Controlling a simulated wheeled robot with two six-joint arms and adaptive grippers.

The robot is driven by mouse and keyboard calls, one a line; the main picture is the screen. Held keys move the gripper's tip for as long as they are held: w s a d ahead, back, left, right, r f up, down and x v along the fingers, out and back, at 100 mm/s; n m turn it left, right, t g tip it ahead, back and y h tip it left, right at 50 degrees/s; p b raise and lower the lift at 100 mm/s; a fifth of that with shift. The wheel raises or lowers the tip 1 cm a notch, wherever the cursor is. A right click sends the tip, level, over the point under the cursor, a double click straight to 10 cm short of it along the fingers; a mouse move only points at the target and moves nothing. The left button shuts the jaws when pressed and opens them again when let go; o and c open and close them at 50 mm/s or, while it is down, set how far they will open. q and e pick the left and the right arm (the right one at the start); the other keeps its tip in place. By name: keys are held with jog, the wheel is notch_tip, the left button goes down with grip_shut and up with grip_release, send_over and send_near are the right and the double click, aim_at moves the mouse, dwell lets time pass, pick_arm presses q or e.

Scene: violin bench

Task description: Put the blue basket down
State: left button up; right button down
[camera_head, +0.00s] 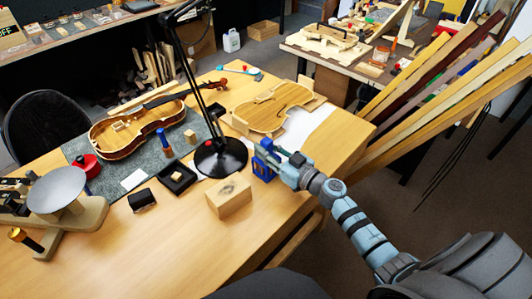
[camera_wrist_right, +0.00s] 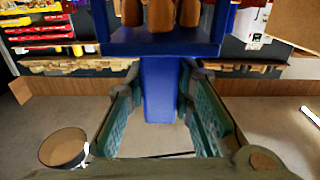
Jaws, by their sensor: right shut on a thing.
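The blue basket (camera_head: 263,161) is at the right part of the workbench, just right of the black lamp base. My right gripper (camera_head: 282,158) reaches in from the right and is shut on it. In the right wrist view the blue basket (camera_wrist_right: 160,47) fills the top middle, with several brown rounded things in it. Its blue upright part runs down between the green finger pads of my right gripper (camera_wrist_right: 160,88). I cannot tell whether the basket's underside touches the bench. My left gripper is not in view.
The workbench (camera_head: 205,255) has bare wood in front. A wooden block (camera_head: 229,197) stands just in front of the basket, the lamp base (camera_head: 220,158) at its left. A violin body in a wooden form (camera_head: 272,108) and white paper (camera_head: 308,122) lie behind. Long boards lean at right.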

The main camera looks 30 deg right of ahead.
jog(key=shift+f, duration=0.1)
jog(key=c, duration=1.7)
grip_release()
jog(key=o, duration=0.3)
